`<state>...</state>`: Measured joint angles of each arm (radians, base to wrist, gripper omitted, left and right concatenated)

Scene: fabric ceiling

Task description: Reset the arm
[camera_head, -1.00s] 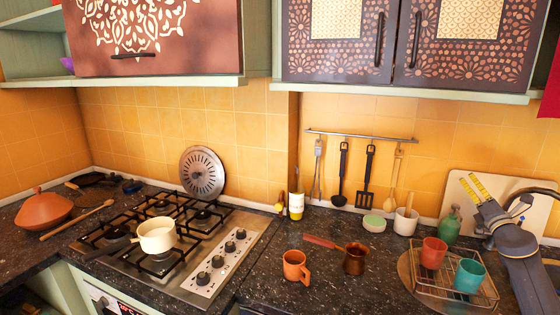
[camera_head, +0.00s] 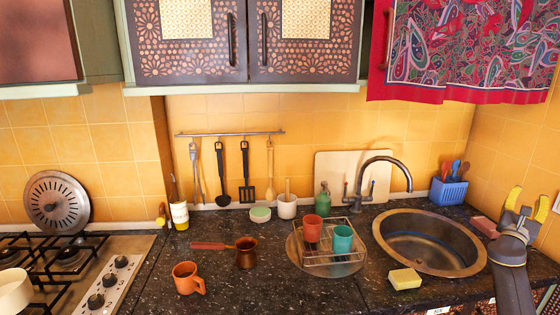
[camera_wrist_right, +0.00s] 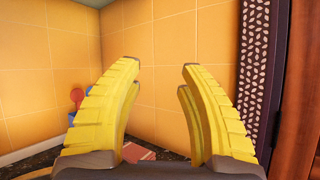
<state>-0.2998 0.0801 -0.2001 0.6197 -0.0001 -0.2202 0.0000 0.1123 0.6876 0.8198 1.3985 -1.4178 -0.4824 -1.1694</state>
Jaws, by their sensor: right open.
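My right gripper (camera_head: 525,203) is at the right of the head view, above the counter's right end beyond the sink. Its yellow fingers are apart and nothing is between them. In the right wrist view the same gripper (camera_wrist_right: 160,95) points at the tiled corner, open and empty. My left gripper is in neither view.
The sink (camera_head: 430,240) with its faucet (camera_head: 385,170) lies left of my right gripper. A yellow sponge (camera_head: 405,279), a dish rack (camera_head: 330,258) with two cups, an orange mug (camera_head: 186,279) and a copper pot (camera_head: 246,253) stand on the counter. A blue utensil holder (camera_head: 448,191) is behind.

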